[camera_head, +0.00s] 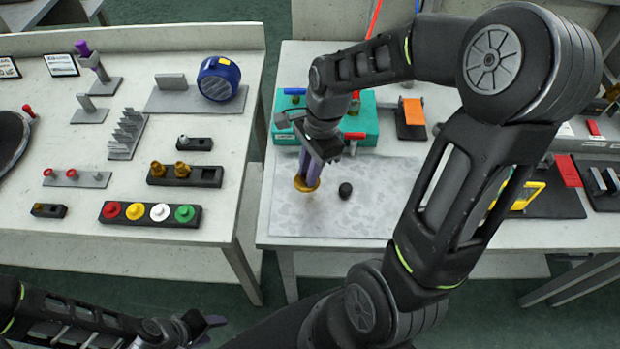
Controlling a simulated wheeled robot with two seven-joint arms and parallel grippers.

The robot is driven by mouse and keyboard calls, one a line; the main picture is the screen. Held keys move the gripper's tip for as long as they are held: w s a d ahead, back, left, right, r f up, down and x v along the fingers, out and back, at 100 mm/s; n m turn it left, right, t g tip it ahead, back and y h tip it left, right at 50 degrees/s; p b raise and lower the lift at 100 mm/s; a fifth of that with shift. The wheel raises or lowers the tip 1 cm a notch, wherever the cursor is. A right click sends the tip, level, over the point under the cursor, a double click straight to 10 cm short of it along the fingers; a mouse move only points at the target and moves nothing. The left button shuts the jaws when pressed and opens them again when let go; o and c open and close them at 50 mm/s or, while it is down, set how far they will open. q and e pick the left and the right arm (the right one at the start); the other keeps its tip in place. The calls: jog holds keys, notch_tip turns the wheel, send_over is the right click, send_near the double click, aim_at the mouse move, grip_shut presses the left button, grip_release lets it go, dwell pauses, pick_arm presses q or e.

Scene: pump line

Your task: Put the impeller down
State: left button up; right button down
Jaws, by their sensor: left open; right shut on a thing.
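The brass impeller (305,186) is at the tips of my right gripper (311,168), over the left part of the grey mottled mat (330,222) on the right-hand bench. The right gripper points down and is shut on the impeller. The fingers and wrist hide part of its top. I cannot tell whether the impeller touches the mat or hangs just above it. My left gripper (205,325) is open and empty, low in front of the benches, away from the impeller.
A green box (368,128) stands behind. My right arm covers much of the right-hand bench. The left-hand bench holds a row of coloured buttons (150,215). The front of the mat is clear.

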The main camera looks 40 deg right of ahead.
jog(key=shift+f, duration=1.85)
jog(key=shift+f, duration=0.1)
jog(key=shift+f, duration=0.15)
jog(key=c, duration=1.3)
grip_release()
jog(key=shift+r, duration=0.2)
